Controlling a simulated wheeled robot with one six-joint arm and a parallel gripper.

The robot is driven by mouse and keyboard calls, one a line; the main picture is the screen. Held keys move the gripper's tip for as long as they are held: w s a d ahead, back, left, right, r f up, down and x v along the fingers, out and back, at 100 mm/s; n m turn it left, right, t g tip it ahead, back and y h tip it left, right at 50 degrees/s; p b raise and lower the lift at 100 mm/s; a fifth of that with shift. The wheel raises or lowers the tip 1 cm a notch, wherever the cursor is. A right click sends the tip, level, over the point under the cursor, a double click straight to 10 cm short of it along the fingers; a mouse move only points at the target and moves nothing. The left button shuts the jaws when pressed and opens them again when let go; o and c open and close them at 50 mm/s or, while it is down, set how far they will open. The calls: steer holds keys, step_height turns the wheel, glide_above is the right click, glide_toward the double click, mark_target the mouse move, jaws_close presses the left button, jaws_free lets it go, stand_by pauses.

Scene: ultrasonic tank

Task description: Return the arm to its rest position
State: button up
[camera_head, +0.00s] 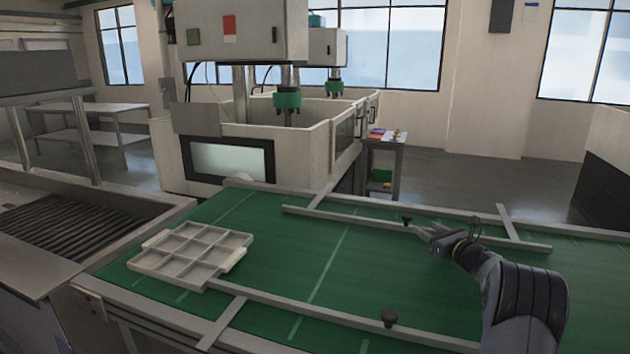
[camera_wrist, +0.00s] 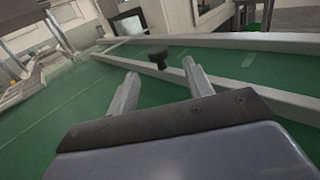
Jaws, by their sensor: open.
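My gripper (camera_head: 420,232) is at the right of the head view, over the green conveyor belt (camera_head: 385,262), close to its far guide rail. Its two fingers are apart in the wrist view (camera_wrist: 158,84), with nothing held between them. A dark knob (camera_wrist: 158,57) on the far rail shows just beyond the fingertips. The same knob is in the head view (camera_head: 407,220), close by the fingertips. Whether the fingers touch it I cannot tell. My arm bends in from the right edge of the belt.
A pale compartment tray (camera_head: 243,238) lies on the belt at left, its compartments looking empty. A near guide rail (camera_head: 300,309) carries another dark knob (camera_head: 389,317). Behind the belt stand a large machine tank (camera_head: 312,140) and a small side table (camera_head: 398,143). The middle of the belt is clear.

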mark_target(407, 219)
steer(key=p+x, duration=0.2)
steer(key=x, duration=0.7)
steer(key=shift+w+a, duration=0.15)
steer(key=shift+w, duration=0.05)
steer(key=shift+f, duration=0.1)
steer(key=shift+s, duration=0.15)
steer(key=b+v, duration=0.2)
steer(key=v, duration=0.8)
steer(key=shift+s+d+b, duration=0.2)
steer(key=shift+d+b, duration=0.05)
steer(key=shift+b, duration=0.05)
steer(key=p+x, duration=0.2)
steer(key=x, duration=0.8)
steer(key=shift+w+a+p, duration=0.2)
steer(key=shift+p, duration=0.15)
steer(key=shift+a+b, duration=0.1)
steer(key=shift+b, duration=0.2)
steer(key=shift+s+a+b, duration=0.3)
steer(key=shift+s+b, duration=0.2)
steer(key=shift+s, duration=0.15)
